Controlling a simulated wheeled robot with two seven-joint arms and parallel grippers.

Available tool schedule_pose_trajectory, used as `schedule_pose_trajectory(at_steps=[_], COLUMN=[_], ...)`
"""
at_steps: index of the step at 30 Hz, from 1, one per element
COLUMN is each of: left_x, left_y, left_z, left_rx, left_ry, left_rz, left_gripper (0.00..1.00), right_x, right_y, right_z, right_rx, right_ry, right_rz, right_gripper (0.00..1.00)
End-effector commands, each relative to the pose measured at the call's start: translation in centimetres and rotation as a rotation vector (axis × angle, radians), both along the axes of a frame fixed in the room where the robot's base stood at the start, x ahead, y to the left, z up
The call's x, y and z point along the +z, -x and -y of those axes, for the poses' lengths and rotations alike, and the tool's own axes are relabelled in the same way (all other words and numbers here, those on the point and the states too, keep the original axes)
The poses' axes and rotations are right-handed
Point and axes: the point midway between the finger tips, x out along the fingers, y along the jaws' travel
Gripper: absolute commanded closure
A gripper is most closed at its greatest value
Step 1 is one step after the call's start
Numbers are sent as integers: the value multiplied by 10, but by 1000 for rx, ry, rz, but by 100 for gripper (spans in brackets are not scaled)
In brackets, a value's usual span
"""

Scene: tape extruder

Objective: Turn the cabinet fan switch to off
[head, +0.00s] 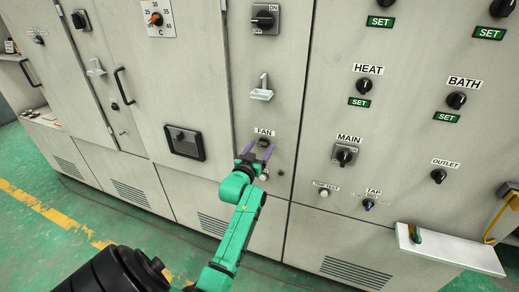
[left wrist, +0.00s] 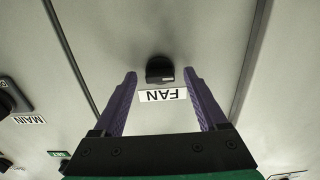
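The cabinet fan switch (head: 263,142) is a small black knob below the FAN label (head: 264,132) on the grey cabinet front. In the left wrist view the knob (left wrist: 160,70) sits just beyond the fingertips, roughly midway between them, with the FAN label upside down. My left gripper (head: 256,149) is open, its two purple fingers pointing at the knob. In the left wrist view the gripper (left wrist: 160,75) shows empty space between its fingers, and neither finger appears to touch the knob. The knob's exact turn position is hard to tell. My right gripper is not in view.
The MAIN switch (head: 345,154) is to the right of the fan knob. A white hook-like bracket (head: 262,90) is above the FAN label. A white shelf (head: 450,250) juts out at lower right. The green floor (head: 60,215) is clear at left.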

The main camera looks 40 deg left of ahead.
Motion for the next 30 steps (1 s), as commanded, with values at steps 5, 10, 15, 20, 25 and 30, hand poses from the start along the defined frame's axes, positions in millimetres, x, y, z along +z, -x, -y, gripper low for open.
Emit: schedule_pose_trajectory(at_steps=[5, 10, 15, 20, 25, 30], left_x=[-2, -3, -4, -2, 0, 0], left_y=[15, 57, 104, 131, 138, 138], left_z=[6, 20, 36, 46, 48, 48], left_rx=[-1, 0, 0, 0, 0, 0], left_ry=[0, 0, 1, 1, 1, 1], left_rz=[-2, -4, -4, -4, -1, -1], left_gripper=[25, 25, 25, 25, 25, 25], right_x=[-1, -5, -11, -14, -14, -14], right_y=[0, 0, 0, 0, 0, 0], right_z=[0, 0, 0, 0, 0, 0], right_rx=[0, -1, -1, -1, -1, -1], right_ry=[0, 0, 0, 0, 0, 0], right_rz=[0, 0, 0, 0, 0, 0], right_gripper=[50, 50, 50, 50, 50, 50])
